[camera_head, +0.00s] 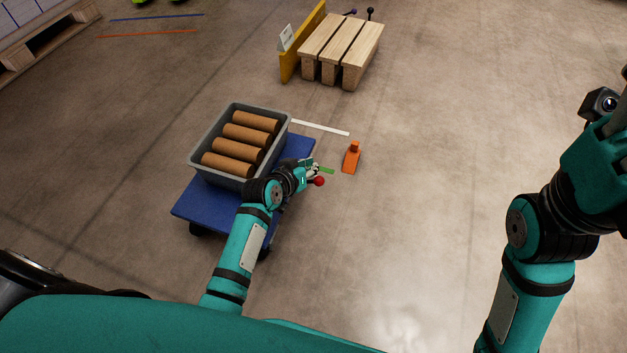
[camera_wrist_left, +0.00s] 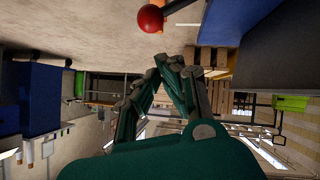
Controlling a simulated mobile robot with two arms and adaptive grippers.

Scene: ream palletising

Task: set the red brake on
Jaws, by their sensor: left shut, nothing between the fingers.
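The red brake knob (camera_head: 319,181) is a red ball at the right edge of the blue cart (camera_head: 190,203). In the left wrist view the red ball (camera_wrist_left: 150,19) sits on a dark rod at the top of the picture. My left gripper (camera_head: 314,170) is shut and empty, just above the knob in the head view. In the left wrist view its fingers (camera_wrist_left: 163,62) come together below the ball, with a gap between. My right arm is raised at the right; its hand (camera_head: 600,165) is cut by the edge and its fingertips do not show clearly.
A grey crate (camera_head: 196,164) with several brown rolls (camera_head: 247,137) stands on the cart. An orange wedge-shaped block (camera_head: 352,158) is on the floor to the right, near a white line (camera_head: 320,127).

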